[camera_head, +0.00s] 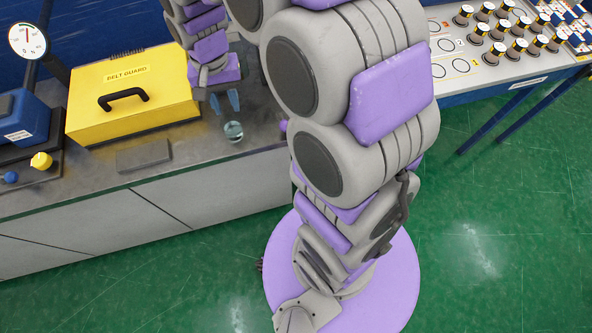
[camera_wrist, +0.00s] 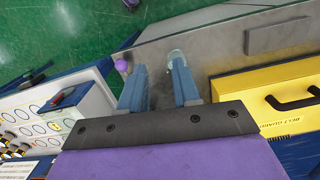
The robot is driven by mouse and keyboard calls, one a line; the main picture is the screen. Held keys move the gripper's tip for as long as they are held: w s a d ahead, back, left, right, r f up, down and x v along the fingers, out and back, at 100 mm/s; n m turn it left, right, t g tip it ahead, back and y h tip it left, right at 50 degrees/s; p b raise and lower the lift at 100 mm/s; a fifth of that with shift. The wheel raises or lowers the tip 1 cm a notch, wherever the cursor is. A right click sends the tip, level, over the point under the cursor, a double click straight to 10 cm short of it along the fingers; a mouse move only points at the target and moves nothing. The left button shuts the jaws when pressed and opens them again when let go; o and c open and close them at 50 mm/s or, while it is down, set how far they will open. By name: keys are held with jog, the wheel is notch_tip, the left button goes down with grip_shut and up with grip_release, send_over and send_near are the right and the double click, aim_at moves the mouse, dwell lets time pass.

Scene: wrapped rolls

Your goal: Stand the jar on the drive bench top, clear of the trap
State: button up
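The small clear, teal-tinted jar (camera_head: 233,131) is by the front part of the grey drive bench top (camera_head: 215,152), to the right of the yellow belt guard. It looks upright. My gripper (camera_head: 224,102) points down with its two blue fingers apart and nothing seen between them. In the wrist view the jar (camera_wrist: 176,54) shows just past the tip of the right finger of my gripper (camera_wrist: 159,72). Whether the finger touches it, I cannot tell. A flat dark grey plate (camera_head: 143,155) lies on the bench; I cannot tell whether it is the trap.
The yellow belt guard (camera_head: 130,98) fills the bench behind the plate. A blue motor-like box (camera_head: 24,118) and yellow knob (camera_head: 41,160) are at left. A purple ball (camera_wrist: 121,66) is near the bench edge.

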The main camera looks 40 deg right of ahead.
jog(key=s+d+r+n, duration=0.1)
jog(key=s+n, duration=0.1)
jog(key=s, duration=1)
jog(key=s+r+n, duration=0.2)
jog(key=s, duration=1.1)
jog(key=shift+d+r+n+g, duration=0.3)
jog(key=shift+d+n+g, duration=0.1)
jog(key=shift+c, duration=0.2)
